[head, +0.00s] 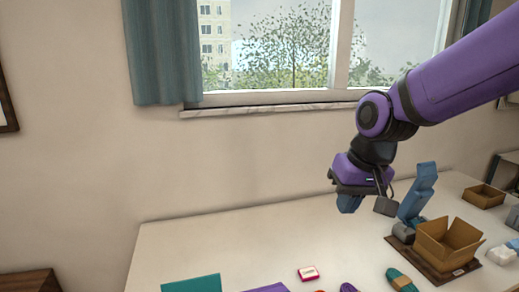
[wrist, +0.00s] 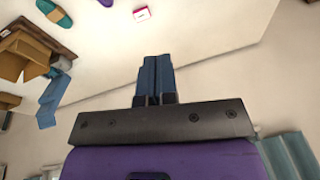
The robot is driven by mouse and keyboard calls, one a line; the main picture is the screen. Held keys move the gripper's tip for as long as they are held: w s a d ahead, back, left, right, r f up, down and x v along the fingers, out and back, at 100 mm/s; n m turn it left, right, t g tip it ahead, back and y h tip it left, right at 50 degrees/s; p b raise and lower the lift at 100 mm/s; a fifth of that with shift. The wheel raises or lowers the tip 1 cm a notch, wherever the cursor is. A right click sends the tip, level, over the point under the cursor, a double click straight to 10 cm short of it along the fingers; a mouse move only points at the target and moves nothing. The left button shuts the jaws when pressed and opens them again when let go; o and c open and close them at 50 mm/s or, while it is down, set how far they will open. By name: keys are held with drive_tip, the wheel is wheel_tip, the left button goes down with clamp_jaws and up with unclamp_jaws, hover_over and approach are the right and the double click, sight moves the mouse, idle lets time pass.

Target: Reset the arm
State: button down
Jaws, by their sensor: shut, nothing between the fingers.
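My purple arm reaches in from the right in the head view. My gripper (head: 349,205) hangs over the back part of the white table (head: 230,235), with its fingertips pointing down. In the wrist view my gripper (wrist: 156,62) shows its blue fingers shut together with nothing between them. Wall and table edge lie behind the fingers. No cord in a braid can be made out in either view.
An open cardboard box (head: 447,243) and a blue stand (head: 417,192) are on a brown board at the right. A smaller box (head: 484,196) stands farther back. A red-and-white box (head: 308,273) and a green shoe-like item (head: 401,281) lie in front.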

drive_tip(key=s+d+r+t+h, duration=0.1)
drive_tip(key=s+d+r, duration=0.2)
drive_tip(key=s+d, duration=0.4)
drive_tip(key=s+d+r+m+t+h, duration=0.1)
drive_tip(key=s+d+r+t, duration=0.1)
drive_tip(key=s+d+r, duration=0.2)
drive_tip(key=s+d, duration=0.2)
drive_tip(key=s, duration=0.1)
drive_tip(key=shift+s+d+r+m, duration=0.2)
drive_tip(key=shift+d+m, duration=0.1)
drive_tip(key=shift+d, duration=0.05)
idle(0.8)
